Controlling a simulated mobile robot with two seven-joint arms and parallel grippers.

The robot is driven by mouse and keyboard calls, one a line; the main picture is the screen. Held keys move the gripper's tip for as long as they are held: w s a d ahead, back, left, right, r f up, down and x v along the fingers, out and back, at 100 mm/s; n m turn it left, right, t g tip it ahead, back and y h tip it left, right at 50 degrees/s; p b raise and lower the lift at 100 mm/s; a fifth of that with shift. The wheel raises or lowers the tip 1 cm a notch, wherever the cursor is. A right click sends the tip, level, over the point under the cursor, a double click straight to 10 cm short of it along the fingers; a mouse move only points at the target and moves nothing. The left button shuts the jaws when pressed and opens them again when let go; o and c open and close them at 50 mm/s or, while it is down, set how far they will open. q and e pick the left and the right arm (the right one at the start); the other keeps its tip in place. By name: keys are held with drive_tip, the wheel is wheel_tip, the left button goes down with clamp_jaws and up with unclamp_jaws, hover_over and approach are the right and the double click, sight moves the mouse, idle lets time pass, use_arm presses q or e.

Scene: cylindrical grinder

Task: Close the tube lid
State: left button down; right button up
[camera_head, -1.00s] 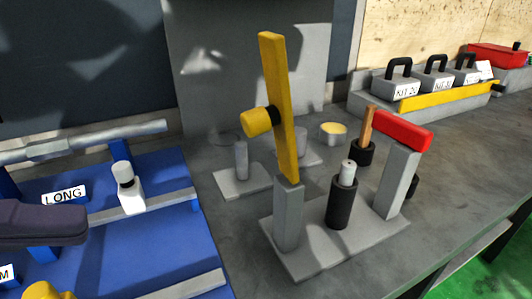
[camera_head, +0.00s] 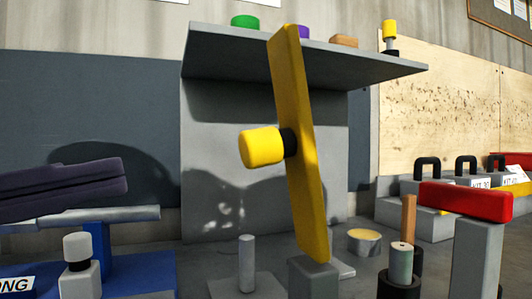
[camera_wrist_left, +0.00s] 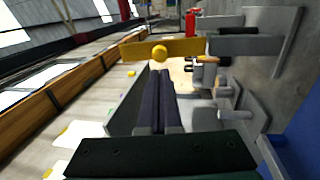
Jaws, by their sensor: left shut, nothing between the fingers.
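A yellow bar (camera_head: 303,145) stands nearly upright, slightly tilted, on a grey post (camera_head: 313,278) in the head view. A yellow knob (camera_head: 262,147) with a black collar sticks out from its left side. The bar also shows in the left wrist view (camera_wrist_left: 185,47), beyond the fingertips. Right of it a pale-topped cylinder (camera_head: 401,263) stands near a red block (camera_head: 465,201) on another grey post; its lower part is cut off. My left gripper (camera_head: 121,178) is shut and empty, left of the knob and apart from it. My right gripper is not in view.
A grey shelf (camera_head: 300,50) with small coloured parts overhangs behind the bar. A blue rack (camera_head: 140,271) with a grey shaft (camera_head: 120,214) lies below my left gripper. Kit boxes (camera_head: 430,188) stand at the right. Open air lies between gripper and knob.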

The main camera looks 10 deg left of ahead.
sight(245, 152)
use_arm(q)
drive_tip(key=p+x, duration=0.1)
drive_tip(key=x, duration=0.5)
drive_tip(key=shift+w+d+r+p, duration=0.1)
drive_tip(key=shift+d+r+p, duration=0.1)
drive_tip(key=shift+p, duration=0.1)
drive_tip(key=shift+x, duration=0.8)
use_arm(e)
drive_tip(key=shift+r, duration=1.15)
use_arm(q)
drive_tip(key=shift+f, duration=0.15)
